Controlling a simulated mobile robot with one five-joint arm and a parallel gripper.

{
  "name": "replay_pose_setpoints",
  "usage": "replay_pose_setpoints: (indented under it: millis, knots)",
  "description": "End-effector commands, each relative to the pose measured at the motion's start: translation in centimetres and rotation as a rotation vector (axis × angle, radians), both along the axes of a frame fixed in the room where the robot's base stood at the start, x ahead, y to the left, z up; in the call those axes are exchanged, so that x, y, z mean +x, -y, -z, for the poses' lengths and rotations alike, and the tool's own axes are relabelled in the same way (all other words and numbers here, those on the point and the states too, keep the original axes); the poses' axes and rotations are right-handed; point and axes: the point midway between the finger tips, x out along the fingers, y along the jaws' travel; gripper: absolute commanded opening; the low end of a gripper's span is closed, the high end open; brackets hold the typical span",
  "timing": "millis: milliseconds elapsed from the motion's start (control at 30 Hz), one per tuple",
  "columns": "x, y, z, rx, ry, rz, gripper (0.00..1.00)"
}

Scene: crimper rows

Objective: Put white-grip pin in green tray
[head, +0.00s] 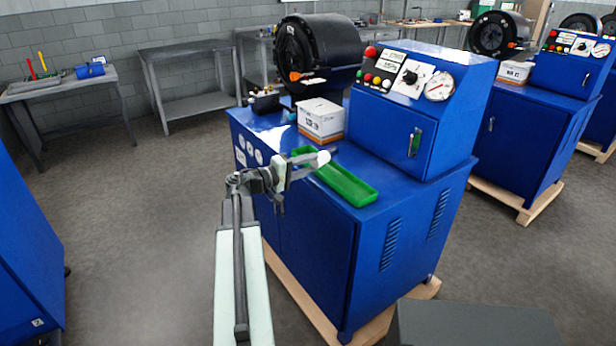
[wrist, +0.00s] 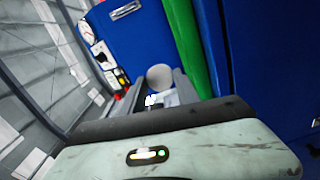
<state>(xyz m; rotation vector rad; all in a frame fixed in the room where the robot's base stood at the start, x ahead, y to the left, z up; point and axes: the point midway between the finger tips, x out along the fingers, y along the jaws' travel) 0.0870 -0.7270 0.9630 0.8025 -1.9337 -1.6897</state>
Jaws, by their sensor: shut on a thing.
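My gripper (head: 308,163) is shut on the white-grip pin (head: 323,157), whose pale rounded end shows at the fingertips in the head view. In the wrist view the round pale end of the pin (wrist: 159,76) sits between the fingers of my gripper (wrist: 168,92). The green tray (head: 352,188) is a long narrow trough on the blue machine's top. My gripper and the pin overlap the tray's far part in the head view; their height above it is hard to tell. The tray also shows as a green strip in the wrist view (wrist: 188,42).
A white box (head: 320,120) stands on the blue machine (head: 310,210) behind the tray. The control housing with buttons and a gauge (head: 438,85) rises to the right. A black round crimper head (head: 320,50) is at the back. Grey tables stand along the wall.

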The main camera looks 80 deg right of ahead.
Motion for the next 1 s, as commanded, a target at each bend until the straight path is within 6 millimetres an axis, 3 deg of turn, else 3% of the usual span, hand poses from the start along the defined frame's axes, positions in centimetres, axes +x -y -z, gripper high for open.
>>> replay_pose_setpoints:
  millis: [33, 100, 333, 667, 700, 767, 1000]
  knots:
    - [0.0, 0.0, 1.8, -0.001, -0.001, 0.0, 0.0]
    - [0.0, 0.0, 2.5, -0.001, -0.001, 0.0, 0.0]
    - [0.0, 0.0, 2.0, -0.001, -0.001, 0.001, 0.0]
    - [-0.1, 0.0, 3.1, -0.001, -0.001, 0.001, 0.0]
    - [-0.1, 0.0, 3.2, 0.0, 0.0, 0.002, 0.4]
    - [-0.1, 0.0, 3.0, 0.0, 0.0, 0.002, 0.57]
    - [-0.1, 0.0, 3.0, 0.0, 0.0, 0.002, 0.59]
